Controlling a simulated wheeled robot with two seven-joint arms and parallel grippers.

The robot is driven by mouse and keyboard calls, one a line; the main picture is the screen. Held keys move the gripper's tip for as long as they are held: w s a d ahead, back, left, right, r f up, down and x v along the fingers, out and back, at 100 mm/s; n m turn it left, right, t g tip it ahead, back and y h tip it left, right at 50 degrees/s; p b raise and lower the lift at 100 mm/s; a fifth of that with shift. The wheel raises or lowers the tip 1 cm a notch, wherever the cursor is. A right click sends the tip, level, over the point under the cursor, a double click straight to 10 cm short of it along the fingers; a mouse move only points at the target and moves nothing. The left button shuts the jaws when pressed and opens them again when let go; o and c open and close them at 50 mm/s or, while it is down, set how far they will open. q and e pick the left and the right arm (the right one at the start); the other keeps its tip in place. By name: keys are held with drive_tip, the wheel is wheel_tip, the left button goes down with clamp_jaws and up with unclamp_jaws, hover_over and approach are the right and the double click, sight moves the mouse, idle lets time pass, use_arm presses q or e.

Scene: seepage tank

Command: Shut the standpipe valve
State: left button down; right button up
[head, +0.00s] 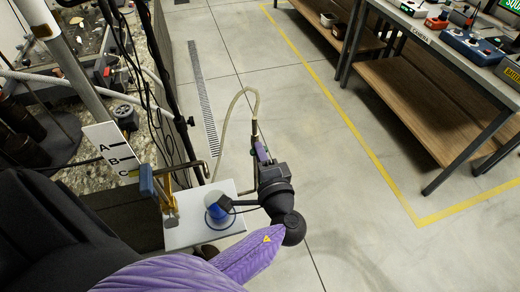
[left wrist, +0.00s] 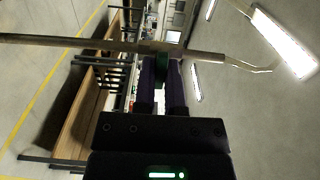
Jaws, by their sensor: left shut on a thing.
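The valve (head: 168,197) is brass with a blue handle (head: 146,181), and stands by the white shelf at the tank's side. The blue handle looks upright, but its exact turn is hard to tell. My left gripper (head: 262,152) is to the right of the valve, apart from it, with purple fingers shut on the hose's metal tube (head: 254,131). In the left wrist view the tube (left wrist: 100,43) runs across between the fingers (left wrist: 162,68), with a green piece at the grip. My right gripper is not in view.
A pale hose (head: 234,100) loops up from the tube and down towards the shelf. A blue cup-like thing (head: 217,211) sits on the white shelf (head: 190,235). An A-B-C board (head: 114,153) stands by the tank. A workbench (head: 440,45) is at right; open floor lies between.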

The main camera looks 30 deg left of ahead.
use_arm(q)
drive_tip(key=shift+m, duration=0.6)
idle(1.3)
drive_tip(key=c, duration=0.7)
unclamp_jaws()
